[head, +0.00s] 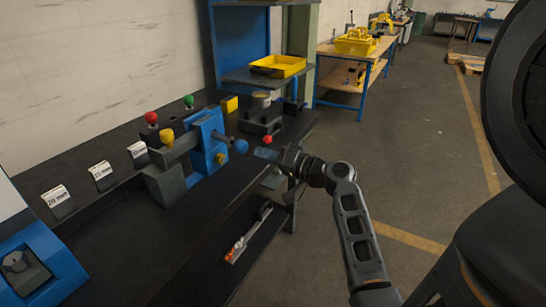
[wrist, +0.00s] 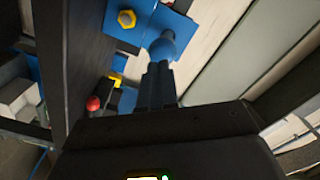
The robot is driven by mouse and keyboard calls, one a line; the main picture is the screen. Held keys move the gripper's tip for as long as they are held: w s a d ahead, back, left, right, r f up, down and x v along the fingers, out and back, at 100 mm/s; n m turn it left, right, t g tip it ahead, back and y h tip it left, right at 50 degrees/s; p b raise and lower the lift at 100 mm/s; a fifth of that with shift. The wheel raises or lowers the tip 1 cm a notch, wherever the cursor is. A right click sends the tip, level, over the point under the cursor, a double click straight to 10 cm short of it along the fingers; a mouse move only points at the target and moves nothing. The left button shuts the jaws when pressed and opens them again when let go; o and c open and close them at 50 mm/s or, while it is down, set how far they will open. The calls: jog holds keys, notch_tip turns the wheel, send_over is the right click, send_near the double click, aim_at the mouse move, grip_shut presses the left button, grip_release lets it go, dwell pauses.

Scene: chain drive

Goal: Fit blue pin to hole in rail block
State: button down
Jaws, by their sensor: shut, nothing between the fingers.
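The blue pin shows its round blue knob (head: 241,146) in the head view, with a dark shaft running left to the blue upright plate of the rail block (head: 205,140). In the wrist view the blue knob (wrist: 162,50) stands in front of the blue plate (wrist: 178,22); the hole is hidden, and how deep the shaft sits cannot be told. My gripper (head: 259,153) is just right of the knob in the head view, pointing at it. Its fingers (wrist: 158,72) are shut and empty, their tips close to the knob; whether they touch it is unclear.
Red (head: 151,117), green (head: 188,101) and yellow (head: 167,136) knobs stand around the block. Labelled small blocks (head: 101,174) line the dark bench. A grey fixture (head: 262,118) and a yellow tray (head: 278,66) are behind. The floor right of the bench is open.

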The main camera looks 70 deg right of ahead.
jog(key=shift+x, duration=1.1)
jog(key=shift+w, duration=0.65)
jog(key=shift+s, duration=0.15)
jog(key=shift+s+a+f+b, duration=0.15)
jog(key=shift+s+b, duration=0.15)
jog(key=shift+s, duration=0.25)
jog(key=b, duration=0.2)
send_near(246, 150)
jog(key=v, duration=0.2)
jog(key=shift+s, duration=0.4)
